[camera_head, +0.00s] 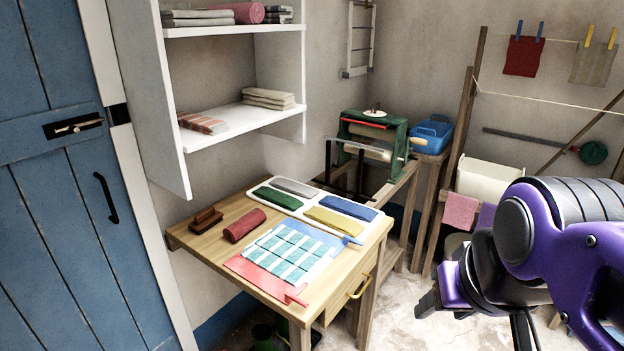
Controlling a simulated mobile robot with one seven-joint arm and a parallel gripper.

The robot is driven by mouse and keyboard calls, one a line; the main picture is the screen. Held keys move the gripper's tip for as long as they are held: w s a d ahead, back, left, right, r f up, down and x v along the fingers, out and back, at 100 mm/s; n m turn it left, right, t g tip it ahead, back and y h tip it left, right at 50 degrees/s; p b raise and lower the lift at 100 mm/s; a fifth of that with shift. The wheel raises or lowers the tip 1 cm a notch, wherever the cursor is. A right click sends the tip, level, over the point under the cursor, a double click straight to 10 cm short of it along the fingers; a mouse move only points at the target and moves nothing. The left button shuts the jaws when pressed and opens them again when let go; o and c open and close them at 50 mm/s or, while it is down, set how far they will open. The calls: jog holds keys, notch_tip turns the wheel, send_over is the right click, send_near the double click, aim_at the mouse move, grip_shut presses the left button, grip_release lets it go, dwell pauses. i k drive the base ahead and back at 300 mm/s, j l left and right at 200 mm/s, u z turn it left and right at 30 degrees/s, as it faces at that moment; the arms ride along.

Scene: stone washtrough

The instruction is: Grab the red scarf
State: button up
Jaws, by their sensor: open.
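A dark red rolled or folded cloth (244,225), which looks like the red scarf, lies on the wooden table (185,237), left of a white tray (262,203). The tray holds green (276,198), grey (295,187), blue (346,207) and yellow (335,220) folded cloths in separate places. My gripper (440,298) is at the right, beyond the table's right edge and well apart from the red cloth. It is open, and part of it is hidden behind my purple arm.
A brown wooden block or brush (206,220) lies left of the red cloth. A checked teal cloth (284,252) lies in front on red and blue sheets. White shelves (240,115) overhang the table's back left. A green-framed wringer (372,135) stands behind.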

aim_at(233, 232)
jog(key=j+z, duration=0.6)
jog(key=j, duration=0.2)
jog(key=j+z, duration=0.15)
jog(key=j, duration=0.25)
jog(key=i+j+z, duration=0.15)
jog(key=j, duration=1)
jog(key=k+j+z, duration=0.1)
jog(key=j, duration=0.6)
jog(key=k+l, duration=0.1)
jog(key=l, duration=0.4)
jog(key=k+l+u, duration=0.1)
jog(key=l, duration=0.45)
jog(key=i+j, duration=0.1)
jog(key=j, duration=0.4)
jog(key=i+j+z, duration=0.1)
jog(key=j, duration=0.9)
jog(key=i+z, duration=0.05)
jog(key=i, duration=0.05)
